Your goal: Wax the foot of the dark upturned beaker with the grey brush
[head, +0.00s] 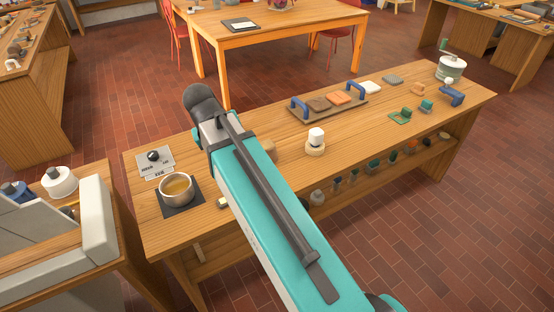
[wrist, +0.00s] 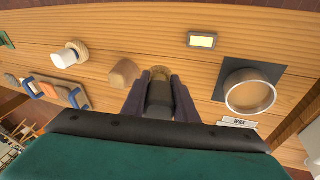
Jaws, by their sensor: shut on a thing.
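My gripper (wrist: 159,92) is in the wrist view, its two dark fingers closed on a dark grey thing with a tan, rounded far end, which looks like the grey brush (wrist: 160,76). In the head view my teal arm hides the gripper and brush. The wax pot (head: 172,200) stands on a dark mat at the bench's left end, with amber liquid inside. In the wrist view the pot (wrist: 229,92) is right of the gripper and apart from it. I cannot make out the dark upturned beaker; my arm covers part of the bench.
A tan block (wrist: 125,72) stands close left of the gripper. A white piece on a tan round base (head: 316,140) is farther along the bench. A small yellow-topped pad (wrist: 202,40) lies near the pot. A dial panel (head: 155,157) is behind it. Several vessels line the lower shelf.

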